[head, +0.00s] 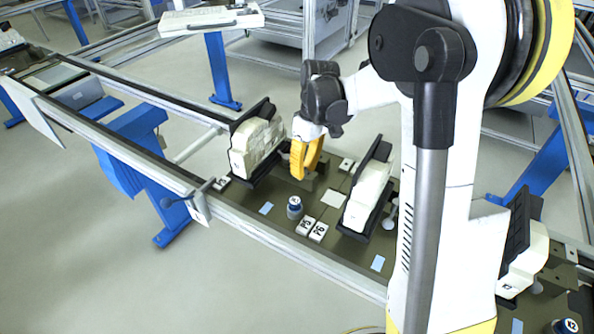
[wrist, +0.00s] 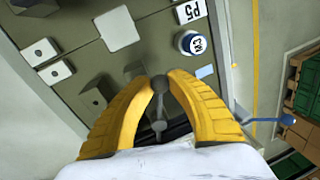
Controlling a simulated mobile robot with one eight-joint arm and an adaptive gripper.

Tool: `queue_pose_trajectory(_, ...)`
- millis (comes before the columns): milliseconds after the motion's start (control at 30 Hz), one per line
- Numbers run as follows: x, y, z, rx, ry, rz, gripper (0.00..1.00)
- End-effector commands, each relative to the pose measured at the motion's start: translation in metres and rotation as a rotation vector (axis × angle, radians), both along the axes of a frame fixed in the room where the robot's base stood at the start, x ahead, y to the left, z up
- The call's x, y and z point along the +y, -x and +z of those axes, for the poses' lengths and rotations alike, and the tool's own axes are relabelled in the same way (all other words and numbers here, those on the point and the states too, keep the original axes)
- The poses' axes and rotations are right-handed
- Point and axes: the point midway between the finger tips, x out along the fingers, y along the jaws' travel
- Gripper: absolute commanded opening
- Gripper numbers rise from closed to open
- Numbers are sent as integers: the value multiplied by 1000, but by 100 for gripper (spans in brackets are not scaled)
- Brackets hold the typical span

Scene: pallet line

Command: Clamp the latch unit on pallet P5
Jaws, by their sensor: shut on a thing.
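The P5 label (head: 305,226) stands on the dark pallet deck, and it also shows in the wrist view (wrist: 190,11). Behind it to the left, the white latch unit (head: 257,147) sits upright against a black holder. My gripper (head: 299,172) has its yellow fingers pointing down just right of this unit. In the wrist view my gripper (wrist: 163,82) has its tips closed on a small grey ball-ended handle (wrist: 160,84). A second grey ball (wrist: 159,126) shows between the fingers. The foot of the handle is hidden. I cannot tell the clamp's position.
A blue-and-white round button (head: 294,207) stands near the P5 label. The floor in front is clear.

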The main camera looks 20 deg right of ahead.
Motion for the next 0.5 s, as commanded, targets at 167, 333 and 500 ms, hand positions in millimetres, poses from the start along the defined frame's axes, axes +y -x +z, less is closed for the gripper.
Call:
queue_pose_trajectory(167, -11, -4, 0, 1, -1, 143, 0)
queue_pose_trajectory(333, -18, -8, 0, 0, 0, 255, 0)
queue_pose_trajectory(500, -23, -11, 0, 0, 0, 332, 0)
